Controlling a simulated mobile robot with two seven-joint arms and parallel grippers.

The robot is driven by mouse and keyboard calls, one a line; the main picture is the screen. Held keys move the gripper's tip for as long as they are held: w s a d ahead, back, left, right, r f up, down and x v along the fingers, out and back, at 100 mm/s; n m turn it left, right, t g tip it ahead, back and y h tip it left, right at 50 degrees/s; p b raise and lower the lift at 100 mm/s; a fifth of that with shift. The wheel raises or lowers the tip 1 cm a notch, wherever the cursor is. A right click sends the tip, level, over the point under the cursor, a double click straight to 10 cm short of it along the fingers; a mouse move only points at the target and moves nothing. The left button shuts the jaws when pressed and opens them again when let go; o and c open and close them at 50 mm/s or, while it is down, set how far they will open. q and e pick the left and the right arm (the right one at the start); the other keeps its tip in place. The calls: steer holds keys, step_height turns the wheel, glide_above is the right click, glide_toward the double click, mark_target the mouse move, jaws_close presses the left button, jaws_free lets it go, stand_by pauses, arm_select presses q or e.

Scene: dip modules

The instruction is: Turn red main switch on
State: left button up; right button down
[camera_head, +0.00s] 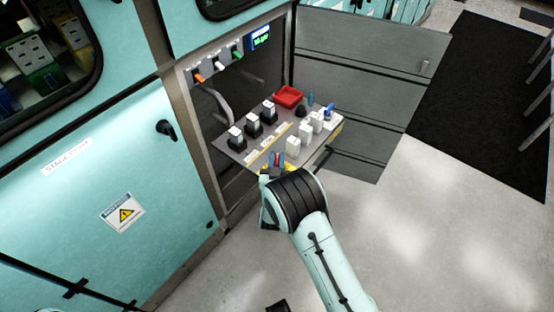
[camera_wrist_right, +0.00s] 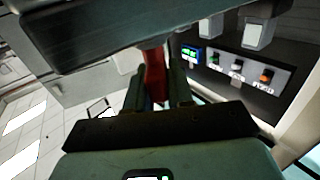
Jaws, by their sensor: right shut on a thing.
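The red main switch (camera_head: 277,159) is at the front edge of the sloping grey control panel (camera_head: 233,154), with yellow around it. In the right wrist view its red handle (camera_wrist_right: 155,77) stands between two dark fingers. My right gripper (camera_wrist_right: 157,90) is shut on this handle. In the head view the right gripper (camera_head: 274,170) is at the front of the panel, and its wrist hides part of the switch mount. The exact angle of the handle is hard to tell.
Black modules (camera_head: 253,127), white modules (camera_head: 305,131) and a red tray (camera_head: 289,96) sit on the panel. Above are orange, white and green switches and a lit display (camera_head: 260,37). A teal cabinet door (camera_head: 100,190) is at left.

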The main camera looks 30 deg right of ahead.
steer(key=n+t+y+b, duration=0.1)
steer(key=n+y, duration=0.1)
steer(key=y, duration=0.1)
steer(key=n+t+y+b, duration=0.1)
steer(key=n+y, duration=0.1)
steer(key=y, duration=0.1)
steer(key=shift+d+f+n+t+y+b, duration=0.1)
steer(key=shift+d+n+t+y+b, duration=0.05)
steer(key=shift+n+t+y+b, duration=0.15)
steer(key=n+y+b, duration=0.1)
steer(key=n+y, duration=0.1)
steer(key=y, duration=0.1)
steer(key=n+y+b, duration=0.2)
steer(key=y, duration=0.2)
steer(key=shift+n, duration=0.4)
arm_select(q)
steer(key=w+a+f+t+y+b, duration=0.1)
steer(key=w+a+f+t, duration=0.1)
steer(key=w+f, duration=0.5)
steer(key=shift+w+a+f+t, duration=0.2)
steer(key=shift+w+a+t, duration=0.1)
steer(key=shift+a, duration=0.3)
arm_select(e)
steer(key=shift+w+r+n+g+y, duration=0.15)
steer(key=shift+n+g+y, duration=0.35)
steer(key=shift+n+y, duration=0.85)
steer(key=shift+a+m+y, duration=0.2)
steer(key=shift+m+y, duration=0.15)
steer(key=shift+r, duration=0.1)
